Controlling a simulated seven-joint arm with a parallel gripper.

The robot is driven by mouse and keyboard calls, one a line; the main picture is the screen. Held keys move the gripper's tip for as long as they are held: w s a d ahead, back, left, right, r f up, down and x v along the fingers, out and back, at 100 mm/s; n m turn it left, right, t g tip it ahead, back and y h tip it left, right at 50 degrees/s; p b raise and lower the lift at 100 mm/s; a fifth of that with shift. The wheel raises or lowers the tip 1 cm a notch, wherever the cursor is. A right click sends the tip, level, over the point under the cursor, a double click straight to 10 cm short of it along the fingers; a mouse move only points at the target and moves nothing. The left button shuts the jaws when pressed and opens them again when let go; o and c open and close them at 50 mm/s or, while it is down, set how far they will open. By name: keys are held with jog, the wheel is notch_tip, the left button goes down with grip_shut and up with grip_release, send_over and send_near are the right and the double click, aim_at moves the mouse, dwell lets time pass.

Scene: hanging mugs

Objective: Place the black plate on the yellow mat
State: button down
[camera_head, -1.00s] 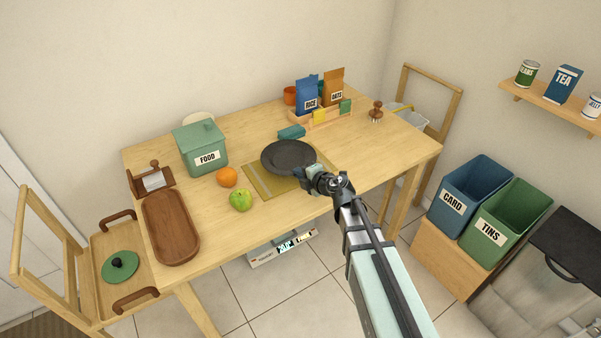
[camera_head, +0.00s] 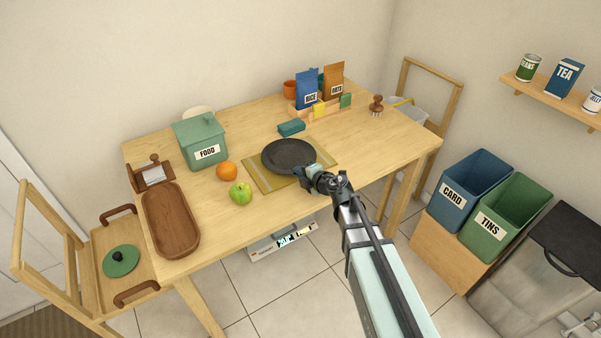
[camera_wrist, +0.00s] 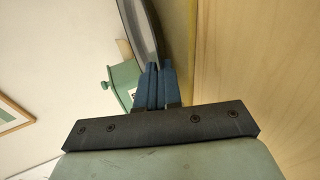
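The black plate (camera_head: 288,154) is round and dark, and looks level over the yellow mat (camera_head: 270,184) in the head view. The mat shows around its left, front and right sides. My gripper (camera_head: 308,174) is at the plate's front right rim. In the wrist view, the blue fingers (camera_wrist: 156,85) are close together with the rim of the plate (camera_wrist: 140,28) between them. A yellowish strip of the mat (camera_wrist: 183,40) shows beside the plate. I cannot tell whether the plate touches the mat or is just above it.
A green apple (camera_head: 240,193) and an orange (camera_head: 227,171) lie left of the mat. A green food box (camera_head: 201,143) and a wooden tray (camera_head: 170,220) stand farther left. A teal block (camera_head: 291,127) lies behind the plate.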

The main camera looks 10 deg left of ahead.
jog(key=shift+f, duration=0.25)
jog(key=c, duration=1.2)
grip_release()
jog(key=v, duration=1)
jog(key=shift+s, duration=0.1)
jog(key=shift+v, duration=0.95)
